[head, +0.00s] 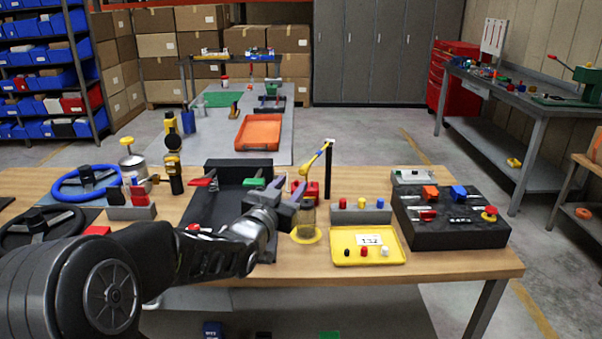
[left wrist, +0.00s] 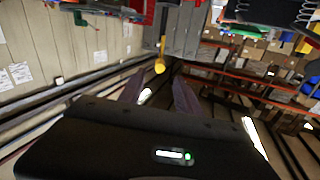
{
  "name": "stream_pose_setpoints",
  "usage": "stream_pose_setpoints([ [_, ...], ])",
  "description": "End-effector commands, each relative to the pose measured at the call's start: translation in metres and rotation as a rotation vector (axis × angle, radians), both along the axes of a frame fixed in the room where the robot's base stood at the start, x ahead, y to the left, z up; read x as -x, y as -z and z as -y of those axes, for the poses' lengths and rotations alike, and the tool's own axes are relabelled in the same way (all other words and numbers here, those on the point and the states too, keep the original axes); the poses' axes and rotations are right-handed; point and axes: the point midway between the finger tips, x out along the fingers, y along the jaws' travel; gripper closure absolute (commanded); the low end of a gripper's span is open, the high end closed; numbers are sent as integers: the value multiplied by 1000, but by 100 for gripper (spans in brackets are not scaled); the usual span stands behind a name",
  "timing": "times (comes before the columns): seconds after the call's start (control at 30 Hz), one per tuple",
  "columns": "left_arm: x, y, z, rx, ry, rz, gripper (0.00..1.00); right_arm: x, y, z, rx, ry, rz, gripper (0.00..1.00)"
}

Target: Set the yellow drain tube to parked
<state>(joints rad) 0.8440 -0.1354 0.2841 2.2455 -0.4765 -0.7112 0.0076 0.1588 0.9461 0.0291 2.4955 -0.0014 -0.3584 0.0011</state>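The yellow drain tube (head: 317,158) hangs tilted from the top of a black post (head: 328,172) at the table's middle, its lower end toward my left gripper. My left gripper (head: 291,185) is just left of that lower end, with its fingers apart. In the left wrist view the rounded yellow end of the tube (left wrist: 159,66) shows beyond and between the spread fingertips (left wrist: 162,80). I cannot tell whether they touch it. A clear jar (head: 306,219) in a yellow dish (head: 307,235) stands below the tube. My right gripper is not in view.
A grey block with coloured knobs (head: 361,213), a yellow tray (head: 340,240) and a black control box (head: 455,228) stand to the right. A black fixture (head: 225,170) and a blue steering wheel (head: 85,183) are to the left.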

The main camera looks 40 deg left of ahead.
Motion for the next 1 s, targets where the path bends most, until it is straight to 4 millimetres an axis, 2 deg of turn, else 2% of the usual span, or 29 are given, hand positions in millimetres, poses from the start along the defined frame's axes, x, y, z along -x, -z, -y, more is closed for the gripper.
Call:
stream_pose_setpoints([
  [0.17,-11,0,-3,1,0,-2,60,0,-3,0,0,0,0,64],
  [0.5,-60,0,-16,4,1,-1,60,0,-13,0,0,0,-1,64],
  [0.6,-70,0,-19,3,0,0,60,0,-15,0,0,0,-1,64],
  [0.93,-75,1,-21,1,0,-1,60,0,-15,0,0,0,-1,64],
  [1.0,-75,1,-21,1,0,-1,64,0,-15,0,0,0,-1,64],
])
